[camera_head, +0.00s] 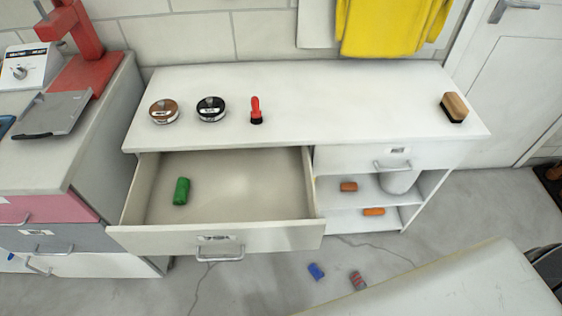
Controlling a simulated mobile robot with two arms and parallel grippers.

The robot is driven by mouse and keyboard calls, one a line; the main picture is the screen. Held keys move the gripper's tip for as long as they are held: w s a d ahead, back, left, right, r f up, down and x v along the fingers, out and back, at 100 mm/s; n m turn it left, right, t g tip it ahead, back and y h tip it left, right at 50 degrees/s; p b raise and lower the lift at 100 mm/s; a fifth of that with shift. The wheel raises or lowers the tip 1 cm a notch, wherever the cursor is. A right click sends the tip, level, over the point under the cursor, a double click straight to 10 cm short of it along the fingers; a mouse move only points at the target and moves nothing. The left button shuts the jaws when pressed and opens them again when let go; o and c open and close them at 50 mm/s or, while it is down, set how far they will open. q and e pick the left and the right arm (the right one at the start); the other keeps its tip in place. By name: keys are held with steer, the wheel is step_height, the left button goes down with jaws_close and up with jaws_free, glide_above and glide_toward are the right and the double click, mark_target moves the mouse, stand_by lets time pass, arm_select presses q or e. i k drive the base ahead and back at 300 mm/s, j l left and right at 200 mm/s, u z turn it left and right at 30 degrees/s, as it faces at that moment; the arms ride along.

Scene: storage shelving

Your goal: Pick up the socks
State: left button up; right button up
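Small rolled bundles that look like socks lie in several places. A green one (181,191) is inside the open drawer (225,238), towards its left side. A brown-orange one (348,187) lies on the upper open shelf, and an orange one (373,211) lies on the shelf below it. A blue one (316,271) and a grey one with red stripes (357,280) lie on the floor in front of the cabinet, a little apart. Neither of my grippers shows in the head view.
The white cabinet top (330,100) carries two round tins, a red-handled brush (256,110) and a wooden brush (454,107). The pulled-out drawer juts forward. A grey cabinet (90,140) stands at left. A pale slab (450,285) fills the bottom right.

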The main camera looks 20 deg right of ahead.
mark_target(360, 283)
steer(key=k+j+z, duration=0.1)
steer(key=k+z, duration=0.15)
steer(key=z, duration=0.25)
steer(key=k+z, duration=0.25)
steer(key=z, duration=0.25)
steer(key=k+l+z, duration=0.1)
steer(key=k+z, duration=0.15)
steer(key=z, duration=0.2)
steer(key=i+l+u, duration=0.1)
steer(key=l, duration=0.25)
steer(key=i+l+u, duration=0.1)
steer(key=i+l, duration=0.15)
steer(key=l, duration=0.15)
steer(key=i+l+u, duration=0.15)
steer(key=l, duration=0.25)
steer(key=i+l+u, duration=0.1)
steer(key=l, duration=0.3)
steer(key=i+l+u, duration=0.1)
steer(key=l, duration=0.3)
